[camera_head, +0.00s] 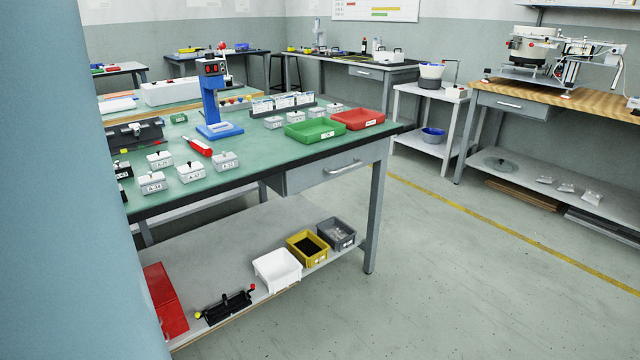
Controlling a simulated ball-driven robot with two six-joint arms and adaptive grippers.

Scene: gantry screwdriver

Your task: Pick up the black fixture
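A long black fixture (227,307) with a red knob at its right end and yellow at its left end lies on the lower shelf (228,240) of the green-topped workbench, near the shelf's front edge. It lies between a red box (165,300) on its left and a white bin (277,270) on its right, apart from the bin. Neither of my grippers shows in this view.
A yellow bin (307,247) and a grey bin (337,233) stand further right on the shelf. The green worktop (255,158) overhangs the shelf and carries a blue gantry screwdriver (213,95), several small white boxes, a green tray (316,131) and a red tray (358,119). Floor in front is clear.

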